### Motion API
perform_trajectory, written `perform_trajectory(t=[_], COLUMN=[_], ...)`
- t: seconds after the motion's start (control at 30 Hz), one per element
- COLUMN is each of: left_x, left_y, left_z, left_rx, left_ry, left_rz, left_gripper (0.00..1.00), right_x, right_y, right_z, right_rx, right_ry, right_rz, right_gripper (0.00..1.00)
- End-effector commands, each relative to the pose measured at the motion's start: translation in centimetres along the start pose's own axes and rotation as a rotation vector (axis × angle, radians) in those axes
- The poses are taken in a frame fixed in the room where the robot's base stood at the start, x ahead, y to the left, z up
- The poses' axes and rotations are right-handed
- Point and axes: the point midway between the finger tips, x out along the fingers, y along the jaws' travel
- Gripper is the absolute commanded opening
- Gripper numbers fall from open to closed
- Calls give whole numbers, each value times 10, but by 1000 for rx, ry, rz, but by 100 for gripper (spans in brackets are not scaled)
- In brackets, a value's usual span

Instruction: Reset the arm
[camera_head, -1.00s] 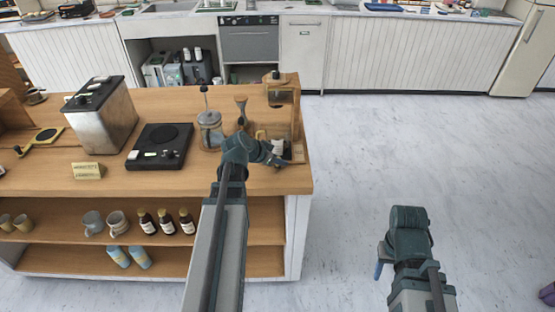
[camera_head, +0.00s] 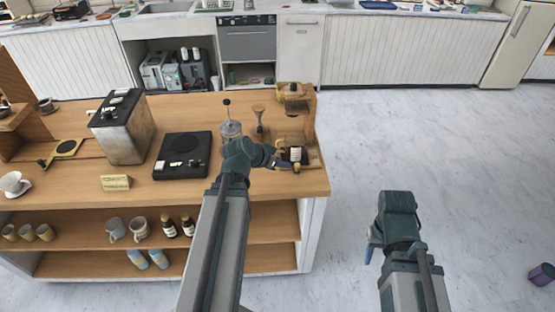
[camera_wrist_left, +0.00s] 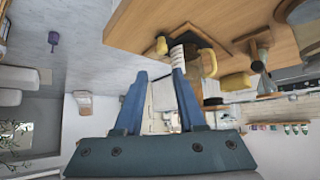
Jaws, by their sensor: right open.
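My left gripper (camera_head: 280,163) is over the right end of the wooden cart top (camera_head: 240,182).
A wooden stand (camera_head: 309,115), a glass dripper (camera_head: 258,118) and a French press (camera_head: 231,130) are close to my left gripper. A black scale (camera_head: 182,155) and a metal machine (camera_head: 124,128) are further left. The floor (camera_head: 430,150) right of the cart is open; a purple cup (camera_head: 542,274) lies there.

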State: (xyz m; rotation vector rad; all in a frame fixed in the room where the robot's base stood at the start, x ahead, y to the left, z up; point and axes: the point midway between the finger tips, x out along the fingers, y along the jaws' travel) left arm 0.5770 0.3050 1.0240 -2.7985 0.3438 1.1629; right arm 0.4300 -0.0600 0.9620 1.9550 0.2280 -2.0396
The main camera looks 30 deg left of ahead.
Motion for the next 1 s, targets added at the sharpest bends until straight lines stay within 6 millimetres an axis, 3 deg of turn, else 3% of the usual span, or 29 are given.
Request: perform_trajectory(t=[0.47, 0.57, 0.67, 0.8, 1.0], left_x=[0, 4, 14, 26, 21], left_y=[0, 11, 45, 117, 203], left_z=[0, 1, 6, 24, 61], left_rx=[0, 5, 15, 36, 74], left_ry=[-1, -22, -92, -273, -552], left_rz=[0, 18, 68, 144, 143], left_gripper=[39, 39, 39, 39, 39], right_x=[0, 0, 0, 0, 0], right_y=[0, 0, 0, 0, 0], right_z=[0, 0, 0, 0, 0], right_rx=[0, 0, 0, 0, 0], right_ry=[0, 0, 0, 0, 0], right_rz=[0, 0, 0, 0, 0], right_gripper=[50, 50, 50, 50, 50])
